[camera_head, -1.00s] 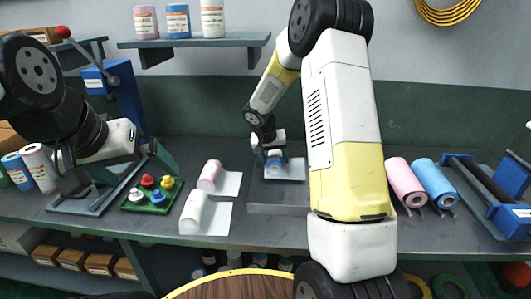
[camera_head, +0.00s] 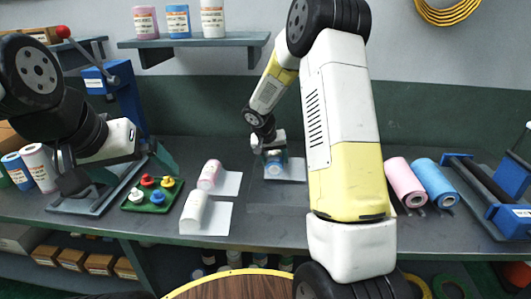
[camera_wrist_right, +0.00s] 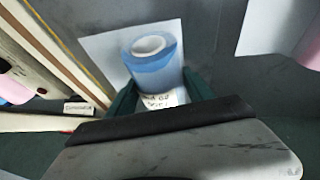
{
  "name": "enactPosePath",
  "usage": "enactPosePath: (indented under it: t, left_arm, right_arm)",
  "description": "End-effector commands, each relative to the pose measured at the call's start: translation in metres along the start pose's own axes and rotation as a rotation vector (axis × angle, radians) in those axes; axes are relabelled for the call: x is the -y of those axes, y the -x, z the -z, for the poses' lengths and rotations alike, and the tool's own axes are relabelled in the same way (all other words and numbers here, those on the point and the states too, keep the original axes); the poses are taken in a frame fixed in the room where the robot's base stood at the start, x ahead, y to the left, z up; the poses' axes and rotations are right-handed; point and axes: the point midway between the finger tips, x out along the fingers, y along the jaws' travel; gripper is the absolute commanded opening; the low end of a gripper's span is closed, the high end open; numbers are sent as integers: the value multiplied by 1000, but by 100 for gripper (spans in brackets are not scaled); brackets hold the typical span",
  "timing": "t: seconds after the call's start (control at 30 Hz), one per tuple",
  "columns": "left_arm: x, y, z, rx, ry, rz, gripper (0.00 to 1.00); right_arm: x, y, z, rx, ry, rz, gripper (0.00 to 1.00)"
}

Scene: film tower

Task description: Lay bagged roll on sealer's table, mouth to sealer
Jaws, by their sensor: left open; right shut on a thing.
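A blue roll (camera_head: 275,166) with a pale bag sheet (camera_head: 292,171) sits in my right gripper (camera_head: 270,152), at the middle of the bench. In the right wrist view the roll (camera_wrist_right: 152,58) shows its white core end and part of a label between the two green fingers (camera_wrist_right: 160,95). The pale sheet (camera_wrist_right: 105,50) spreads behind it. I cannot tell whether the roll touches the surface beneath. A blue upright device with a red-knobbed lever (camera_head: 122,100), apparently the sealer, stands at left. My left gripper (camera_head: 158,158) is open and empty in front of it.
A pink roll (camera_head: 210,174) and a white roll (camera_head: 194,208) lie on pale sheets left of centre. A green tray (camera_head: 152,196) holds coloured knobs. Pink (camera_head: 402,181) and blue (camera_head: 434,181) rolls lie at right beside a roller stand (camera_head: 485,185). A shelf (camera_head: 190,42) carries rolls above.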

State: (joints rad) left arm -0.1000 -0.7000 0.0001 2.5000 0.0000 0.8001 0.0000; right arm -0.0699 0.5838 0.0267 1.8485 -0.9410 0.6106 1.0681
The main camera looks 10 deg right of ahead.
Motion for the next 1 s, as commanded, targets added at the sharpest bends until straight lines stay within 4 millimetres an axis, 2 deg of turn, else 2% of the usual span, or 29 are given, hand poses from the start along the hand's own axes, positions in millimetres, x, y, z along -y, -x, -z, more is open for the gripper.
enactPosePath:
  t: [0.43,0.47,0.57,0.6,0.87,1.0]
  left_arm:
    - [0,0,0,0,0,0,100]
    - [0,0,0,0,0,0,100]
    - [0,0,0,0,0,0,100]
    - [0,0,0,0,0,0,100]
    - [0,0,0,0,0,0,100]
    - [0,0,0,0,0,0,100]
  right_arm:
    - [2,-8,-3,-1,0,0,4]
    - [2,-8,-3,-1,0,0,62]
    - [2,-8,-3,-1,0,0,82]
    - [2,-8,-3,-1,0,0,86]
    - [2,-8,-4,1,0,0,86]
    - [2,2,-3,-2,-1,1,86]
